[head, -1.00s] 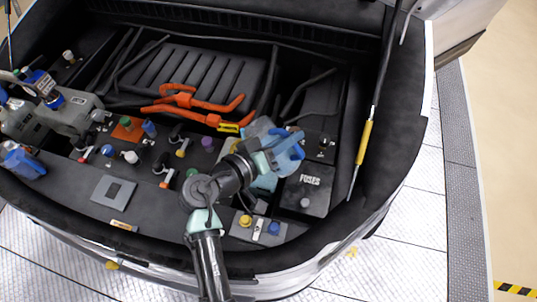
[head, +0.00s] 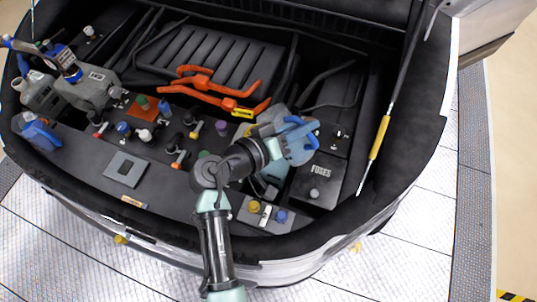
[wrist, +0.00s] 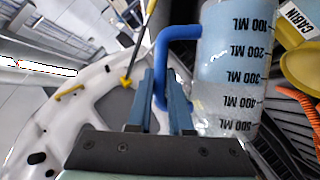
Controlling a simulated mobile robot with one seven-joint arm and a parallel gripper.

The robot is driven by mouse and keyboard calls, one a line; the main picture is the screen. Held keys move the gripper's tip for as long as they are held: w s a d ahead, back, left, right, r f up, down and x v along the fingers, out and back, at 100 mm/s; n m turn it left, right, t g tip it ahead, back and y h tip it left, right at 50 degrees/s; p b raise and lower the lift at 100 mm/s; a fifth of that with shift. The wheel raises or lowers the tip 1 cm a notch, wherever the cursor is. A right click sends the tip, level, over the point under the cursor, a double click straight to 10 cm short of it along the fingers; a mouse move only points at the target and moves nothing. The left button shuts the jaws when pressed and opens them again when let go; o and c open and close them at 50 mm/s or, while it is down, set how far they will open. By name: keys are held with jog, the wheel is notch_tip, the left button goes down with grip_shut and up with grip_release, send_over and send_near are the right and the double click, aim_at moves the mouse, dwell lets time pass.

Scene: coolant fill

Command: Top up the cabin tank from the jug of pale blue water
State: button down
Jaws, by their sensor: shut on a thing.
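A clear jug (wrist: 228,75) with ML marks and a bright blue handle (wrist: 165,65) fills the upper right of the wrist view. It holds pale blue water, and its marks read upside down there. My gripper (wrist: 163,88) is shut on the handle. In the head view my gripper (head: 290,145) is over the bay's right part, and the handle (head: 309,131) shows beside it. A yellow part (wrist: 305,62) with a CABIN tag (wrist: 292,15) is close beside the jug in the wrist view. The cabin tank's body is mostly hidden, and I cannot tell whether water is flowing.
Orange cables (head: 215,88) cross the bay behind the jug. A black FUSES box (head: 318,180) is right of my gripper. Several coloured caps stand left of it. Grey containers (head: 90,88) are at the far left. A prop rod (head: 378,135) slants up at the right.

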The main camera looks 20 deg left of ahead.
jog(key=shift+w+a+n+h+b, duration=0.25)
jog(key=shift+a+n+h+b, duration=0.25)
jog(key=shift+a+n+b, duration=0.25)
dwell(2.4)
jog(key=shift+d+r+p, duration=0.15)
jog(key=shift+r+p, duration=0.1)
jog(key=shift+p, duration=0.7)
jog(key=shift+s+d+f+m+y+p, duration=0.15)
jog(key=shift+d+f+m+y+p, duration=0.2)
jog(key=shift+m, duration=0.3)
jog(key=shift+s+d+f+m+y+p, duration=0.1)
jog(key=shift+s+d+f+m+y, duration=0.1)
jog(key=shift+d+m+y, duration=0.3)
jog(key=shift+s+d+f+m+y, duration=0.1)
jog(key=shift+d+f+m+y, duration=0.3)
jog(key=shift+m, duration=0.6)
